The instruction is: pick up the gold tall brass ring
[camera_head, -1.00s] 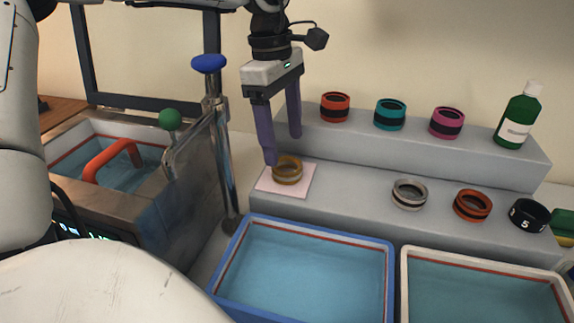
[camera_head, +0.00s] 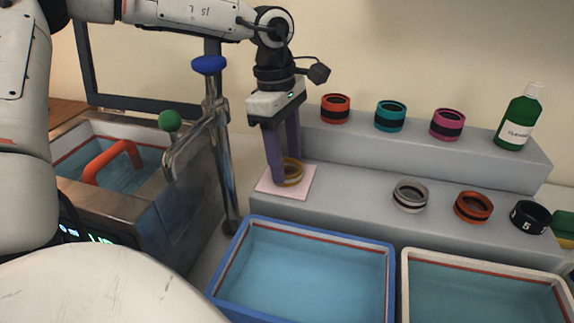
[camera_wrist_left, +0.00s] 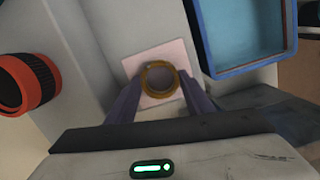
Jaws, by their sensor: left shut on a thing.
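The gold tall brass ring (camera_head: 293,172) sits on a pale pink square pad (camera_head: 304,190) on the lower grey step. My left gripper (camera_head: 284,178) reaches down from above, shut on the ring with its purple fingers on either side. One finger hides part of the ring in the head view. In the left wrist view the ring (camera_wrist_left: 160,78) lies between the two fingers (camera_wrist_left: 159,90), over the pad. My right gripper is not in view.
Silver (camera_head: 409,196), orange (camera_head: 473,206) and black (camera_head: 530,216) rings stand on the lower step. Red (camera_head: 335,108), teal (camera_head: 390,116) and pink (camera_head: 447,124) rings and a green bottle (camera_head: 519,118) stand above. Blue-rimmed (camera_head: 318,232) and white-rimmed (camera_head: 480,262) trays lie in front. A metal post (camera_head: 222,150) rises left.

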